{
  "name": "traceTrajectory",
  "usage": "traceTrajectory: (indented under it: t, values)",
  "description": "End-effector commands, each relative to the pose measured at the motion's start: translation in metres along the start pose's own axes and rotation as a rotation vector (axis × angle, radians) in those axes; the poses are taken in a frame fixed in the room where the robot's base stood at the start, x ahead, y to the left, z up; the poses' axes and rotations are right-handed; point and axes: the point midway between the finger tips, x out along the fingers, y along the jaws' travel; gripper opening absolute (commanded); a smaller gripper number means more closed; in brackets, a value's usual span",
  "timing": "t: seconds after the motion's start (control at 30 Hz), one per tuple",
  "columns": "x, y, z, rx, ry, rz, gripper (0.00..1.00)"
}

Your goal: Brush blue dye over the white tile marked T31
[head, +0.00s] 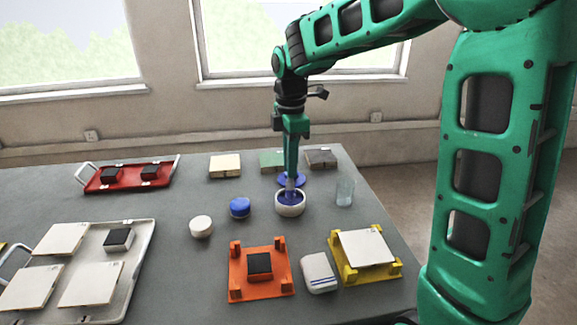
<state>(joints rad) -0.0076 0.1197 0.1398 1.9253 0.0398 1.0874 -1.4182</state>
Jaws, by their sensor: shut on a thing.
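My gripper (291,172) points straight down over a white bowl (289,210) with blue dye (288,197) in it. It is shut on a thin brush (290,186), mostly hidden by the fingers, whose lower end reaches into the bowl. I cannot tell whether its tip touches the dye. A white tile (365,247) lies on a yellow stand at the front right. Other white tiles (91,284) lie on a pale tray (137,262) at the left. The marks on the tiles are too small to read, so I cannot tell which is T31.
A blue round thing (240,208), a white round thing (201,226) and a glass (345,192) stand near the bowl. An orange stand (261,289) with a dark block and a white block (318,273) are in front. A red tray (129,184) is back left.

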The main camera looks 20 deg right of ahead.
Motion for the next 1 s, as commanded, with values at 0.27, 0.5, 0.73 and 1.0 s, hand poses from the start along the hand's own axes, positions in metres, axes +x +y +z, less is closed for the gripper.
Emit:
traceTrajectory:
  t: [0.27, 0.5, 0.73, 1.0]
  values:
    - [-0.021, 0.001, 0.000, -0.001, 0.001, 0.004, 0.00]
    - [-0.037, 0.000, 0.000, -0.001, 0.001, 0.003, 0.00]
    - [-0.053, 0.000, 0.000, -0.001, 0.001, 0.004, 0.00]
    - [-0.064, 0.000, 0.000, -0.001, 0.000, 0.002, 0.00]
